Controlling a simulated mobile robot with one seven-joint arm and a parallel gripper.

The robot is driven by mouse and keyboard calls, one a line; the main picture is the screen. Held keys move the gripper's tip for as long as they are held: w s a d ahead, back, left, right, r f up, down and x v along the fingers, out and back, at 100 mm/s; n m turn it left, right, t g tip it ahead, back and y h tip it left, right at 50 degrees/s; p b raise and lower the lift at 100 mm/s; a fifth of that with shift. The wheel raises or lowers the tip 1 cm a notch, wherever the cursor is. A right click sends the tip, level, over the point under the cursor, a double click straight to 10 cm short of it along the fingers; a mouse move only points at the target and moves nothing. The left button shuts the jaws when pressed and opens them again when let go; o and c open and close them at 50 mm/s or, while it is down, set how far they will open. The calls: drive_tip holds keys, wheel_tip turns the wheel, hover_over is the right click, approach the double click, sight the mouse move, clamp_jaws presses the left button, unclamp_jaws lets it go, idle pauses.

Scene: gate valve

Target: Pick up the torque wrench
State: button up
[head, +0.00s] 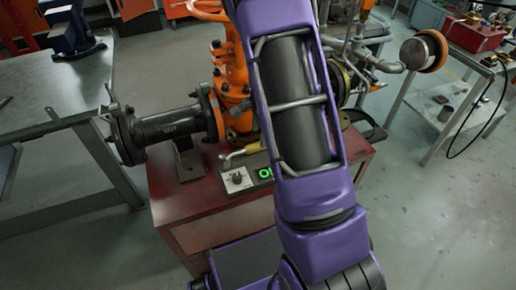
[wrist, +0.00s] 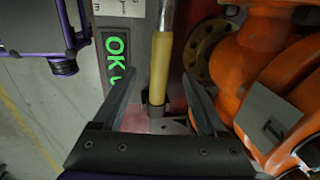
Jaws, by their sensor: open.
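The torque wrench shows in the wrist view as a long tool with a tan-yellow handle (wrist: 161,66), a grey metal shaft above it and a dark collar at its lower end. My gripper (wrist: 158,80) is open, with one dark finger on each side of the handle. Gaps show between both fingers and the handle; I cannot tell the depth between them. In the head view a small part of the wrench (head: 240,153) shows on the red bench (head: 190,213), behind the control panel. The rest of it and my gripper are hidden behind my purple arm.
A display (head: 264,172) reading OK sits left of the handle in the wrist view. The orange valve (head: 238,85) with its dark OUT pipe (head: 168,127) stands close by; its orange body is near the right finger. A grey table (head: 50,88) is at left.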

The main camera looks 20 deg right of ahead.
sight(258, 146)
drive_tip(key=f, duration=0.2)
drive_tip(key=w+f, duration=0.1)
drive_tip(key=f, duration=0.2)
drive_tip(key=f+b, duration=0.1)
drive_tip(key=f, duration=0.2)
drive_tip(key=shift+w+d, duration=0.1)
drive_tip(key=shift+w, duration=0.15)
clamp_jaws()
idle(1.1)
